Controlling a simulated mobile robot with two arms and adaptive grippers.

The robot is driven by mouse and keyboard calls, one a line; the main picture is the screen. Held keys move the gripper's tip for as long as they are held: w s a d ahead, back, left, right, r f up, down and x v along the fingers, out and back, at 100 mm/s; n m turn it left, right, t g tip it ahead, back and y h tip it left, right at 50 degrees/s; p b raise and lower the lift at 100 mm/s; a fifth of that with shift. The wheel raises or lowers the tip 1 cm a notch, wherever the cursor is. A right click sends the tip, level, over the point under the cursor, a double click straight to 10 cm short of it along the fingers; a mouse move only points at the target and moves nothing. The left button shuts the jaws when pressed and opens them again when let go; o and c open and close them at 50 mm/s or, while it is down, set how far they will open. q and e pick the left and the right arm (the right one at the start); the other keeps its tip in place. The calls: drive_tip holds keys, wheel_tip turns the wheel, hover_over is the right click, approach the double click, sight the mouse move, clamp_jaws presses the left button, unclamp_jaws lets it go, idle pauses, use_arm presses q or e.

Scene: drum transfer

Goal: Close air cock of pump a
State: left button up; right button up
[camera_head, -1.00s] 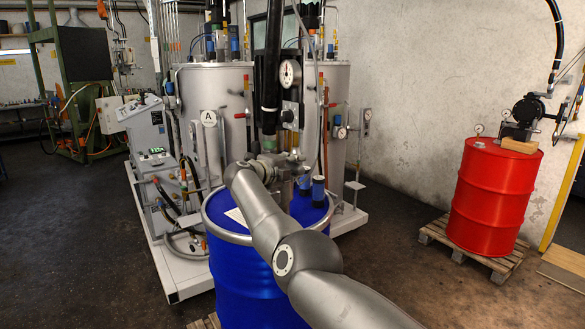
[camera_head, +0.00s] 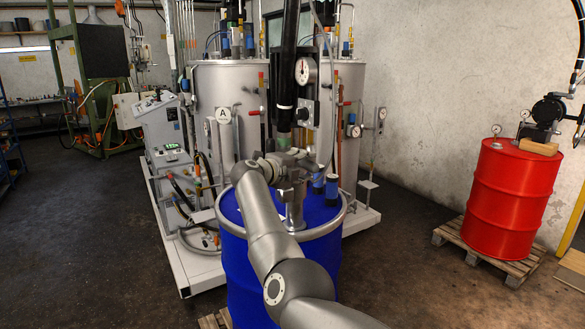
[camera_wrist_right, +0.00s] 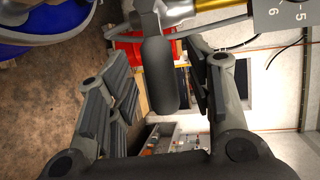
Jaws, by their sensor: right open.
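A black upright pump (camera_head: 290,75) with a round gauge (camera_head: 305,70) stands over the blue drum (camera_head: 255,285). My right arm reaches across the drum, with the right gripper (camera_head: 294,165) close to the pump's lower part; its fingertips are hard to make out there. In the right wrist view the right gripper (camera_wrist_right: 168,88) is open. A dark rounded handle (camera_wrist_right: 160,75) reaches between the spread fingers, with a gap on both sides. I cannot tell whether this handle is the air cock. My left gripper is not in view.
Grey tanks (camera_head: 225,85) and a sign marked A (camera_head: 223,116) stand behind the drum. A red drum (camera_head: 513,185) with another pump (camera_head: 548,115) sits on a wooden pallet (camera_head: 480,245) at the right. The floor between the drums is clear.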

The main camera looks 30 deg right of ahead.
sight(304, 165)
drive_tip(key=shift+v, duration=2.45)
drive_tip(key=shift+f, duration=0.1)
